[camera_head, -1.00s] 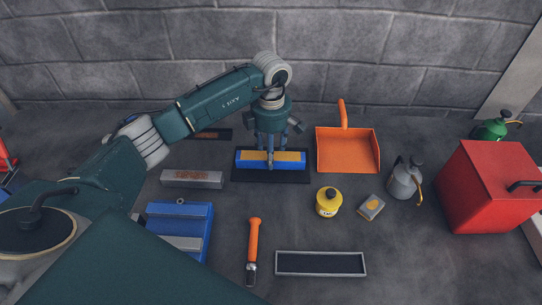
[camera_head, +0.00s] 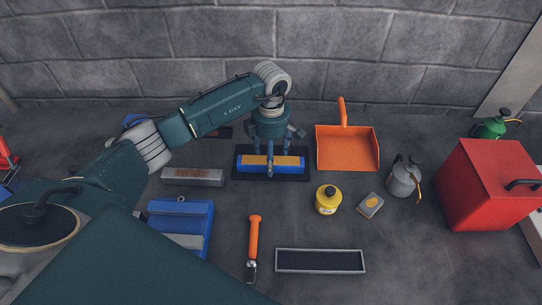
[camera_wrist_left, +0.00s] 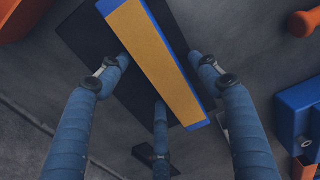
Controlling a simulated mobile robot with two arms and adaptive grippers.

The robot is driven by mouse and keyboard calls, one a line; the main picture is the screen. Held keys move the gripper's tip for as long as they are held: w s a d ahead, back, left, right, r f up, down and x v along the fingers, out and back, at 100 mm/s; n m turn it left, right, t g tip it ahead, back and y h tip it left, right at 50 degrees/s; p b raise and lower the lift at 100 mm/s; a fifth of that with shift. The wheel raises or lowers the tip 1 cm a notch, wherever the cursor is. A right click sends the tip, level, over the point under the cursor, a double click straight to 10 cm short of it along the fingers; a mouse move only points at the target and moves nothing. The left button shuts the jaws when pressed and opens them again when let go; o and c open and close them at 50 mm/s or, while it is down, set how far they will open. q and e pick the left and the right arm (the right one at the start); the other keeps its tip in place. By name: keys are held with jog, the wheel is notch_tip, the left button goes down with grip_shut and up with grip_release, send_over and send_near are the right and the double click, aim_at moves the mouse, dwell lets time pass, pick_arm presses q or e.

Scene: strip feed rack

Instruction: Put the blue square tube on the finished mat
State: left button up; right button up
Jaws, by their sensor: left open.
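The blue square tube (camera_head: 242,165) has a broad yellow-orange top face and lies on a flat black mat (camera_head: 239,178) near the back middle. In the left wrist view the tube (camera_wrist_left: 160,60) lies slantwise, with the dark mat (camera_wrist_left: 85,40) showing beside it. My left gripper (camera_head: 270,160) is directly above and around the tube. Its fingers (camera_wrist_left: 164,68) are spread open on both sides of the tube, with a clear gap on the left side. The fingers hide part of the tube in the head view. My right gripper is not in view.
A grey bar (camera_head: 192,177) with orange marks and a blue fixture (camera_head: 195,215) are to the left. An orange dustpan (camera_head: 347,150), yellow pot (camera_head: 328,200), grey can (camera_head: 404,178) and red box (camera_head: 492,185) stand right. An orange-handled tool (camera_head: 254,238) and shallow tray (camera_head: 320,271) are in front.

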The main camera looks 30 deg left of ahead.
pick_arm(q)
jog(key=shift+w+r+b, duration=0.1)
jog(key=shift+r+b, duration=0.25)
jog(key=shift+r, duration=0.1)
notch_tip(320, 180, up, 11)
jog(key=b, duration=0.3)
jog(key=shift+r, duration=0.15)
